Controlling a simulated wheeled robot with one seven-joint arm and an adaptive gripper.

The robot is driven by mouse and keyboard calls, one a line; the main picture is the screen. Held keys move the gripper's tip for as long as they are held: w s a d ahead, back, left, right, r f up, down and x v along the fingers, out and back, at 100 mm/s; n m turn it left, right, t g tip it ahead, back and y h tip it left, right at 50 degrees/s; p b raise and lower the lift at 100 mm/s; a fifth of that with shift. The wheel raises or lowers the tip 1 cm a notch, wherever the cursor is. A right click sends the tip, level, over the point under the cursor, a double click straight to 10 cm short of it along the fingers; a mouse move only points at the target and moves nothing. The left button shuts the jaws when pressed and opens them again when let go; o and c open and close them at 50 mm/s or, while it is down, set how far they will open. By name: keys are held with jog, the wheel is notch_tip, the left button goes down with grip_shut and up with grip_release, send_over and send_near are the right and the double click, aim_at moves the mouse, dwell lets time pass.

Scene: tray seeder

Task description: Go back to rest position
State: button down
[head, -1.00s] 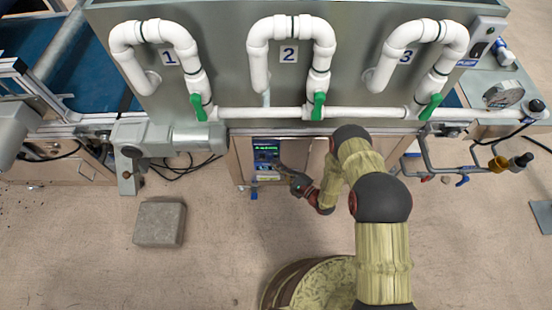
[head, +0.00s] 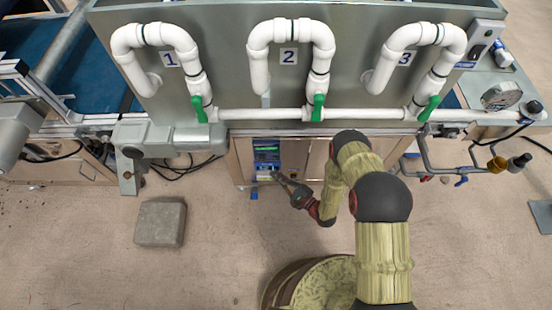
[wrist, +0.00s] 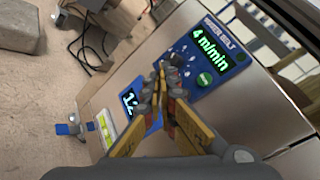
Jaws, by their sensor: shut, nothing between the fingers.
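My gripper (head: 277,175) is in front of the blue control panel (head: 266,152) on the cabinet below the pipes. In the wrist view my gripper (wrist: 159,72) has its yellow fingers shut, with nothing between them. The panel (wrist: 222,72) there shows a green display reading "4 m/min", a dark knob and a green button. A second blue display (wrist: 130,99) is partly hidden behind the fingers. The fingertips overlap the panel in the picture; I cannot tell whether they touch it.
Three white pipe loops with green valve handles (head: 318,107) stand above the cabinet. A grey block (head: 160,222) lies on the floor at the left. Grey piping with small valves (head: 462,175) is at the right. The floor between block and cabinet is mostly clear.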

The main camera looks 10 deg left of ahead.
jog(key=shift+s, duration=0.3)
dwell(0.4)
